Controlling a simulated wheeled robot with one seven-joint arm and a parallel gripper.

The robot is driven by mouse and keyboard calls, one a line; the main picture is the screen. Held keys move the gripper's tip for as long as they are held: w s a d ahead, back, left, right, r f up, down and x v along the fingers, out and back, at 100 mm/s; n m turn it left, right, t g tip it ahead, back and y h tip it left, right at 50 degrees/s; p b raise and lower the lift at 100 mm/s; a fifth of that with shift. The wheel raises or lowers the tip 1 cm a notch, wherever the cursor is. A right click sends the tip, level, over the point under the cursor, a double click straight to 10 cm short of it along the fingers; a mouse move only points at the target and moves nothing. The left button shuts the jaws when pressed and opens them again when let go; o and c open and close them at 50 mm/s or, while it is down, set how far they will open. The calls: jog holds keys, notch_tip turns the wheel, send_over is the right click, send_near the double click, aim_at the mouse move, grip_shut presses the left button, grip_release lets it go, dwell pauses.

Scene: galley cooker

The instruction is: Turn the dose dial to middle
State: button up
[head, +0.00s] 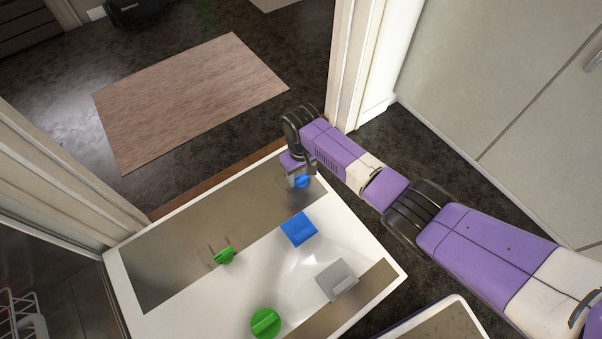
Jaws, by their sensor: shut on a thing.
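A white panel (384,268) with dull metal strips carries several dials in the head view. My gripper (300,180) is at the panel's far right corner, pointing down. It is shut on a small blue dial (302,182), which is partly hidden by the fingers. A small green dial (224,256) sits on the same metal strip to the left, with thin marks beside it. Which dial is the dose dial cannot be read, and the blue dial's setting is too small to tell.
A blue square piece (299,229), a grey block (338,281) and a round green knob (265,323) are on the panel's nearer part. A white door frame (352,60) stands close behind my arm. A brown mat (190,100) lies on the dark floor beyond.

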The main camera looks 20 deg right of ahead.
jog(key=shift+a+r+m+p, duration=0.1)
jog(key=shift+r+m+p, duration=0.05)
jog(key=shift+m+p, duration=0.8)
jog(key=m+p, duration=0.1)
jog(key=m, duration=0.3)
jog(key=m+p, duration=0.1)
jog(key=m, duration=0.4)
jog(key=o, duration=1.4)
